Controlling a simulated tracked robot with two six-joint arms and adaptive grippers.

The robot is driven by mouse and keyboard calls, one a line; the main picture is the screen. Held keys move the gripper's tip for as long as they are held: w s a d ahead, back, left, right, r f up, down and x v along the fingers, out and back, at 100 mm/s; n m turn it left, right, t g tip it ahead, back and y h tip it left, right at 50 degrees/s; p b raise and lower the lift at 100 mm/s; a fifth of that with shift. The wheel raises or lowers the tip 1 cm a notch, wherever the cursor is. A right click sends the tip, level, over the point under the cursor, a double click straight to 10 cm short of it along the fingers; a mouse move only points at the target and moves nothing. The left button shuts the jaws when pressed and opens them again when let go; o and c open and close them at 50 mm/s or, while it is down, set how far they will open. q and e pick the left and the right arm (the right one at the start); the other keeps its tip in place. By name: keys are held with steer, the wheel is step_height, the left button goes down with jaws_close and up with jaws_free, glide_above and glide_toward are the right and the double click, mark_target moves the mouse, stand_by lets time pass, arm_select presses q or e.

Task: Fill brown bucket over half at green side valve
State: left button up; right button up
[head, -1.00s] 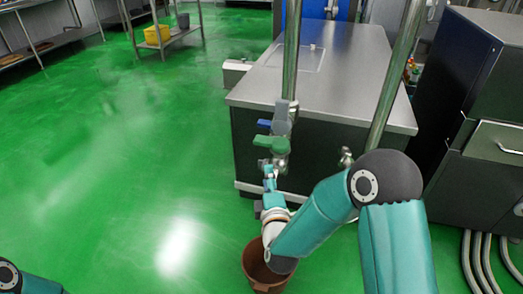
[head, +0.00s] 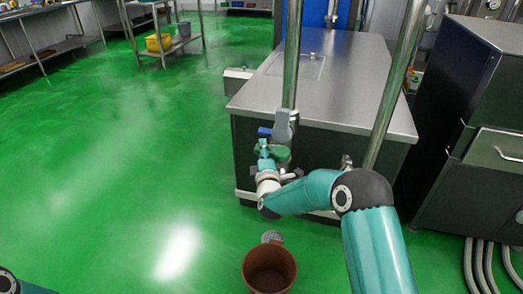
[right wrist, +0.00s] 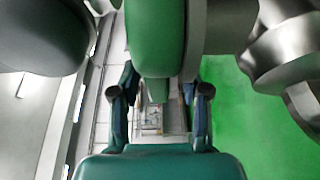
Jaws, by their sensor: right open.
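The brown bucket (head: 268,271) stands upright on the green floor at the bottom of the head view. Its inside looks brown, and I cannot tell whether any liquid is in it. The green side valve handle (head: 280,154) is on the vertical steel pipe above it. My right gripper (head: 264,153) is up at the green handle, on its left side in the head view. In the right wrist view, the open fingers (right wrist: 161,93) stand on either side of the green handle (right wrist: 155,35), with gaps visible. My left gripper is out of view.
A blue handle (head: 265,132) sits just above the green one. A round floor drain (head: 272,237) lies behind the bucket. A steel-topped cabinet (head: 335,85) stands behind the pipes, with a dark machine (head: 465,130) at right. The floor at left is clear.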

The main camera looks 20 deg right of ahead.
steer(key=shift+w+d, duration=0.1)
steer(key=shift+w, duration=0.4)
